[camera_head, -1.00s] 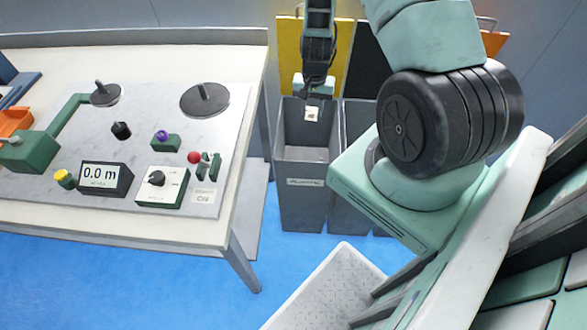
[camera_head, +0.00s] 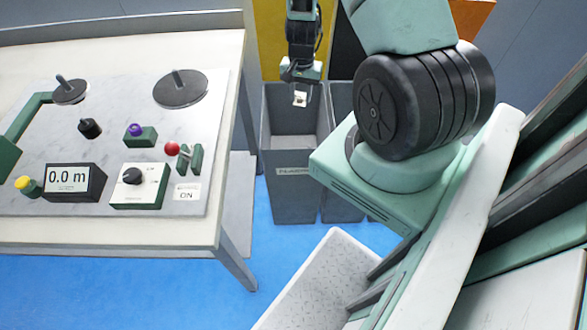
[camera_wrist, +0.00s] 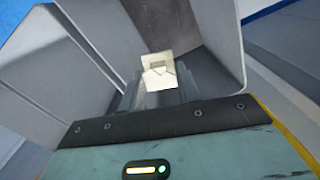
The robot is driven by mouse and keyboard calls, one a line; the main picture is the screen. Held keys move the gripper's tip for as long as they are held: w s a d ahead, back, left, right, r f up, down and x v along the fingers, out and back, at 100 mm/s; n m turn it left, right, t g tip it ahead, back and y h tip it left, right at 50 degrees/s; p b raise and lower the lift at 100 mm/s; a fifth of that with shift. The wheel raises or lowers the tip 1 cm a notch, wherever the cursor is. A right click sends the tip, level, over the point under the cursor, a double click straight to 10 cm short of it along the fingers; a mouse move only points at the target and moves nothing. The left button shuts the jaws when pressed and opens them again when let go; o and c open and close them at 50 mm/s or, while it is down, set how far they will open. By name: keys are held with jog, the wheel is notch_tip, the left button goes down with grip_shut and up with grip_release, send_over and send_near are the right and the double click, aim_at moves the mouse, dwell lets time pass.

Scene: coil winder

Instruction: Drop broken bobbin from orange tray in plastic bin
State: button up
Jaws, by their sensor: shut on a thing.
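The broken bobbin (camera_head: 300,99) is a small pale piece held at the tip of my gripper (camera_head: 301,88). In the wrist view the bobbin (camera_wrist: 159,72) is cream-coloured with a dark notch, and my gripper (camera_wrist: 158,90) is shut on it. The plastic bin (camera_head: 291,195) is a tall grey open bin with a white label, below the yellow panel. My gripper is over its open mouth near the rim. In the wrist view the bin's grey walls (camera_wrist: 85,60) surround the bobbin. The orange tray is out of view now.
A second grey bin (camera_head: 342,205) stands close on the right. A pale tray-like surface (camera_head: 325,275) is at the lower front. Blue floor lies between.

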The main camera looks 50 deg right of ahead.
jog(key=o, duration=1)
notch_tip(320, 180, up, 17)
jog(key=shift+r+p, duration=0.2)
jog(key=shift+p, duration=0.5)
